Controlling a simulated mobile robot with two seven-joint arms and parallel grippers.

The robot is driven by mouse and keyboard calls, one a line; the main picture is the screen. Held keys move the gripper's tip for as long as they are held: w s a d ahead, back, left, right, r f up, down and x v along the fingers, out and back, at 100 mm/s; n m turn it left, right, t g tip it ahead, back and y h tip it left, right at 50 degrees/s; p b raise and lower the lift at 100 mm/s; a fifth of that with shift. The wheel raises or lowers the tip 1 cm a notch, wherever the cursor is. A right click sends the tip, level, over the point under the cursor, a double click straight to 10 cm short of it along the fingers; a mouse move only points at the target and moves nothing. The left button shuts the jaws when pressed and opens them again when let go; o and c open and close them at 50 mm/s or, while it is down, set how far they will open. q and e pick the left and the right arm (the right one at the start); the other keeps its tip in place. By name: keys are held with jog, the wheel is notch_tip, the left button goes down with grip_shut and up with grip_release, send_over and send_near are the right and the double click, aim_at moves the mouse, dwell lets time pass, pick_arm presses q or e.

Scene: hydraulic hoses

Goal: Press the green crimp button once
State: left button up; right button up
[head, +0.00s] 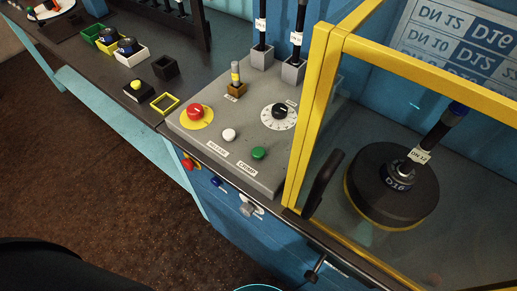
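The green crimp button (258,153) sits on the sloped grey control panel (232,170), just above the white label reading CRIMP (247,168). The white button (229,134) with its own label is to its left. A red mushroom button (195,112) on a yellow disc is at the panel's left. A black dial (281,111) with a white scale is behind the green button. Nothing covers the green button. Neither of my grippers can be made out in the head view.
A yellow-framed clear guard (312,115) with a black handle (323,182) stands right of the panel, a hose in the black round die head (391,186) behind it. Small bins (131,55) and a yellow-button box (138,91) stand left. Knobs (247,209) project below the panel.

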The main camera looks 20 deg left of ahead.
pick_arm(q)
grip_shut()
jog(key=shift+a, duration=0.1)
dwell(1.2)
